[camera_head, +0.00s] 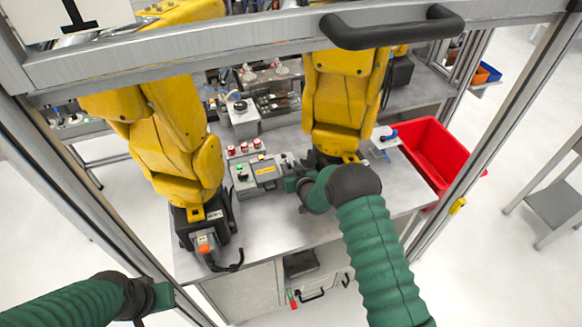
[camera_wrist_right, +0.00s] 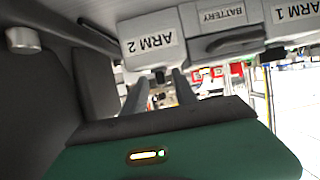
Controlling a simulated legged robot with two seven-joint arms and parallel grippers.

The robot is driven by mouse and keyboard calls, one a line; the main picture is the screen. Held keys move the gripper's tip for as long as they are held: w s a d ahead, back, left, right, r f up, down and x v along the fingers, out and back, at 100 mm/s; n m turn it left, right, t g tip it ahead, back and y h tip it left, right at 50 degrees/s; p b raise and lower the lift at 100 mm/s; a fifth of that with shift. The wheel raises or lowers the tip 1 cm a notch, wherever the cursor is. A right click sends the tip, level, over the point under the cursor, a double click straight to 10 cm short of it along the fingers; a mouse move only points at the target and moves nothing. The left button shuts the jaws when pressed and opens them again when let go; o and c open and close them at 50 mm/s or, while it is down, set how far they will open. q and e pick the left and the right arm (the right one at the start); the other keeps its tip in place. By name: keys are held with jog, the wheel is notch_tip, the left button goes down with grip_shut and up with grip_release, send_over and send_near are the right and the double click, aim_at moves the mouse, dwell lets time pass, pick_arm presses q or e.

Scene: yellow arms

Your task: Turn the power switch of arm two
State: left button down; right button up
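A grey control box (camera_head: 262,174) with a yellow label and small buttons lies on the table between the two yellow arms. In the right wrist view, its panel labelled ARM 2 (camera_wrist_right: 150,46) appears upside down, with a small dark switch (camera_wrist_right: 160,76) below it. My right gripper (camera_head: 290,183) is at the box's right end. Its two grey fingers (camera_wrist_right: 157,90) are apart, pointing at the switch, which shows between their tips. Contact cannot be told. My left gripper (camera_head: 162,298) is low at the left, away from the box; its fingers are not clear.
A yellow arm (camera_head: 180,140) stands at the left and another (camera_head: 338,100) behind my right gripper. A frame bar with a black handle (camera_head: 390,28) crosses above. A red bin (camera_head: 432,150) is at the right. The table front (camera_head: 275,232) is clear.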

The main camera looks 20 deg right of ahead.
jog(key=shift+a, duration=0.1)
grip_shut()
